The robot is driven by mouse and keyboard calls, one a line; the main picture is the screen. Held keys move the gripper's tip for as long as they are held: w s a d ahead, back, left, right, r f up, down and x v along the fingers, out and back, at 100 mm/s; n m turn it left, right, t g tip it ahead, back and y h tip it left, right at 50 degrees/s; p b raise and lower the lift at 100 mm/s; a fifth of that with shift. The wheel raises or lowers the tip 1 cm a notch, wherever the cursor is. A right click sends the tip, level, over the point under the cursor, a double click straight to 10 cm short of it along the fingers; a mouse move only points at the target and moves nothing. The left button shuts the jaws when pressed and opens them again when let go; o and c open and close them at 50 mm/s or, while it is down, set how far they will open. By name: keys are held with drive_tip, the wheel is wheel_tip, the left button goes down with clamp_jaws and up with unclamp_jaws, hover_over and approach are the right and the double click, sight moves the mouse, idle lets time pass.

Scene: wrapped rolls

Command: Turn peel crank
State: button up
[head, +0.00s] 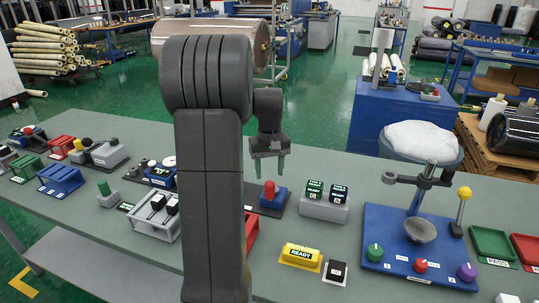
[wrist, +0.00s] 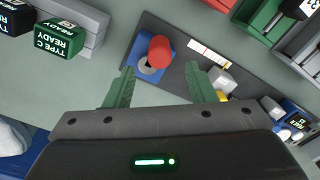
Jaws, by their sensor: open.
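A red knob (head: 269,190) stands up from a blue block on a dark base plate, and it looks like the peel crank; no label on it is readable. In the wrist view the red knob (wrist: 159,50) sits beyond and between my fingertips. A white strip with a red mark (wrist: 210,54) lies on the plate beside it. My gripper (head: 267,172) is open above the knob, its green fingers pointing down with nothing between them. In the wrist view my gripper (wrist: 161,80) shows both fingers apart, not touching the knob. My arm hides part of the bench.
A grey holder with two READY blocks (head: 326,203) stands just right of the knob. A blue panel (head: 385,225) with coloured knobs and a yellow-balled lever is farther right. A yellow READY block (head: 301,257) lies in front. Bare bench lies between them.

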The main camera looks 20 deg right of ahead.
sight(270, 183)
wheel_tip(270, 183, up, 6)
drive_tip(key=shift+r, duration=0.2)
idle(0.4)
wheel_tip(270, 183, down, 14)
drive_tip(key=shift+p, duration=0.3)
drive_tip(key=shift+r, duration=0.1)
idle(0.4)
